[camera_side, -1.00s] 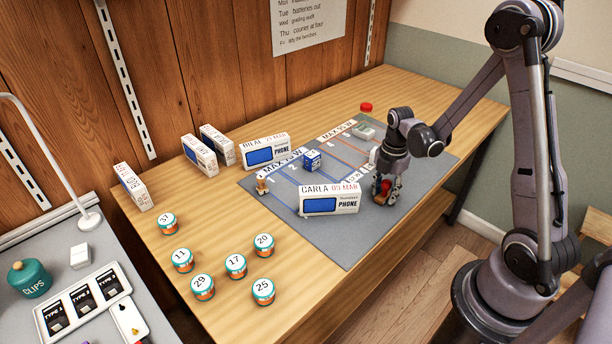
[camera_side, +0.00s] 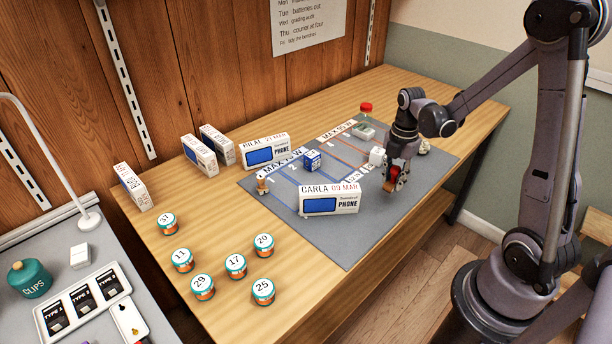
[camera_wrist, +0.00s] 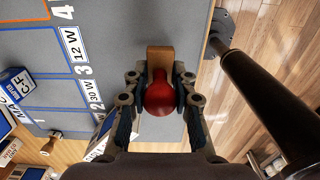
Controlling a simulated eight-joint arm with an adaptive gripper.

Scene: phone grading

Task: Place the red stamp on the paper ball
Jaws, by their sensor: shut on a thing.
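My gripper (camera_side: 393,182) is shut on the red stamp (camera_side: 395,172), above the right part of the grey mat in the side view. In the wrist view, the stamp's round red knob (camera_wrist: 160,97) sits between the two fingers and its wooden block extends beyond them. A small pale crumpled lump, which looks like the paper ball (camera_side: 424,147), lies to the right of and behind my gripper in the side view, apart from the stamp. It does not show in the wrist view.
A white block (camera_side: 376,157) stands just left of my gripper. A clear bottle with a red cap (camera_side: 364,127) is behind it. The Carla phone box (camera_side: 331,199) stands on the mat (camera_side: 350,235) to the left. A blue cube (camera_side: 312,160) is farther left.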

